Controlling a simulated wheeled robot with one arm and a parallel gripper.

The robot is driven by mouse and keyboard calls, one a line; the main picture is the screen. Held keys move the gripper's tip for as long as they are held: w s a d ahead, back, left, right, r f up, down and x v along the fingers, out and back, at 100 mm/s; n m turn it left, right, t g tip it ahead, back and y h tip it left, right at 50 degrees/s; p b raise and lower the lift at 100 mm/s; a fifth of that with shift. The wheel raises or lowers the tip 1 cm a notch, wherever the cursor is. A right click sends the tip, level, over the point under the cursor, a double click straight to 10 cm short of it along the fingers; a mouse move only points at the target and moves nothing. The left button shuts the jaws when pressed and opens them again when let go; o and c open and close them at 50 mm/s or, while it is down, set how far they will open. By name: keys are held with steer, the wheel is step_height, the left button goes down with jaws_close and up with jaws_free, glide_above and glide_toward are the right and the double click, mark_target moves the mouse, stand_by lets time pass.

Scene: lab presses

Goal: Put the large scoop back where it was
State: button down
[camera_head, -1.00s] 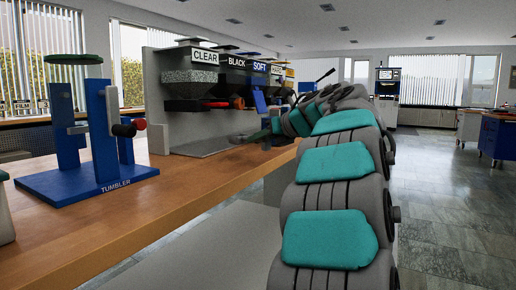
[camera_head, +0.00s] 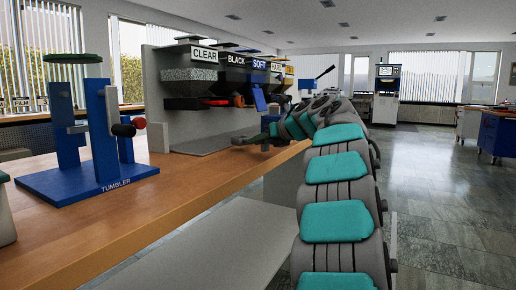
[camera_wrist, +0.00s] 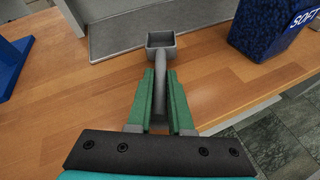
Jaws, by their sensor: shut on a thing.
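A grey scoop (camera_wrist: 162,42) with a square, open bowl is held by its handle between the green fingers of my gripper (camera_wrist: 160,85) in the wrist view. The bowl points away from me, over the wooden bench (camera_wrist: 100,80) near the front edge of a grey tray (camera_wrist: 120,25). The bowl looks empty. In the head view my gripper (camera_head: 268,134) is at the bench's right edge, in front of the dispensers, and the scoop is small and dark there. I cannot tell whether the scoop touches the bench.
Dispensers labelled CLEAR (camera_head: 204,56), BLACK and SOFT (camera_head: 259,66) stand along the bench. A blue container marked SOFT (camera_wrist: 285,22) is close right of the scoop. The blue tumbler (camera_head: 90,180) stands at the left.

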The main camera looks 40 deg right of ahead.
steer(key=shift+f, duration=0.85)
steer(key=shift+f, duration=0.15)
steer(key=c, duration=0.8)
jaws_free()
steer(key=shift+b, duration=0.3)
steer(key=shift+r, duration=0.25)
steer(key=v, duration=1.2)
steer(key=shift+f, duration=0.1)
